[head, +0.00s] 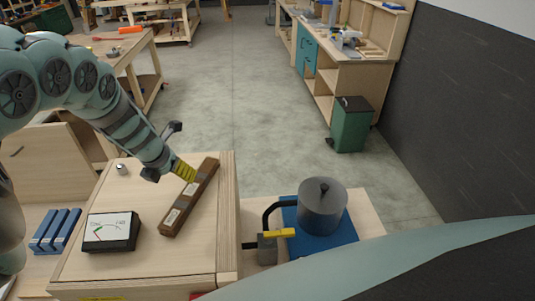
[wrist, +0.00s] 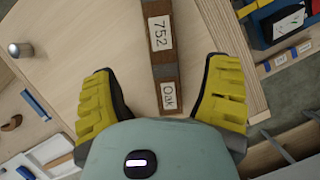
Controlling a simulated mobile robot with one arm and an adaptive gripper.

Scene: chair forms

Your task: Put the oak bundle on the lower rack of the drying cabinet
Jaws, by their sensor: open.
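The oak bundle (head: 188,199) is a long, dark brown bar lying flat on a pale wooden cabinet top (head: 140,262). In the wrist view the bundle (wrist: 158,52) shows white labels reading "752" and "Oak". My gripper (head: 183,168) is at the bundle's far end in the head view. In the wrist view its yellow fingers (wrist: 162,70) are spread apart, one on each side of the bundle's labelled end, with gaps between. It holds nothing. I cannot pick out the drying cabinet's lower rack for certain.
Blue bars (head: 57,230) lie at left. A grey pot (head: 321,207) on a blue base stands right. A green bin (head: 351,125) stands on the open floor.

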